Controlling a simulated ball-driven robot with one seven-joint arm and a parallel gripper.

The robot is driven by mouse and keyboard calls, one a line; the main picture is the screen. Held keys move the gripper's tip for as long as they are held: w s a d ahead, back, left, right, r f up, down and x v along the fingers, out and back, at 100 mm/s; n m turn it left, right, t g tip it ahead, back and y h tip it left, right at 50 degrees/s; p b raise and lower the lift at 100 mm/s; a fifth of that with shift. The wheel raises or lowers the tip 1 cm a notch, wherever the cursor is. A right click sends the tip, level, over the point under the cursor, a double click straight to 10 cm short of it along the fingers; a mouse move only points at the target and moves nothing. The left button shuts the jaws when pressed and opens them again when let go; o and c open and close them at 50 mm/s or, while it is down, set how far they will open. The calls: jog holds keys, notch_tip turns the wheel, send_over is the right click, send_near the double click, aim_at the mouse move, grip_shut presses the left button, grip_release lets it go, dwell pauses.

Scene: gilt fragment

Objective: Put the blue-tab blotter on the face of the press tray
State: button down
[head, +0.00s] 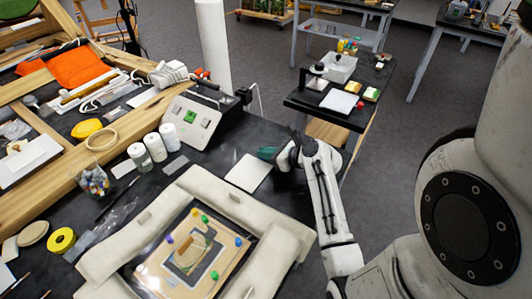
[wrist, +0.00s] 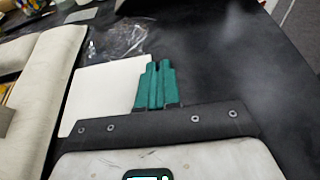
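A plain white square sheet (head: 248,172), perhaps the blotter, lies on the black bench just beyond the padded cushions; I make out no blue tab on it. It also shows in the wrist view (wrist: 105,92). My gripper (head: 266,153) is at the sheet's upper right corner. In the wrist view its teal fingers (wrist: 157,66) are side by side with almost no gap and cover part of the sheet's right side. I cannot tell whether they pinch its edge. I cannot tell for sure which thing is the press tray; another white sheet (head: 338,101) lies on the side table.
White cushions (head: 230,200) surround a framed board (head: 220,259) at bottom centre. A grey machine with a green button (head: 190,116) stands behind. Clear plastic film (wrist: 118,40) lies beyond the sheet. The side table (head: 305,103) stands at the upper right. Bare bench shows right of my fingers.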

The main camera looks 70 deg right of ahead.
jog(key=c, duration=1.3)
grip_release()
jog(key=shift+c, duration=0.2)
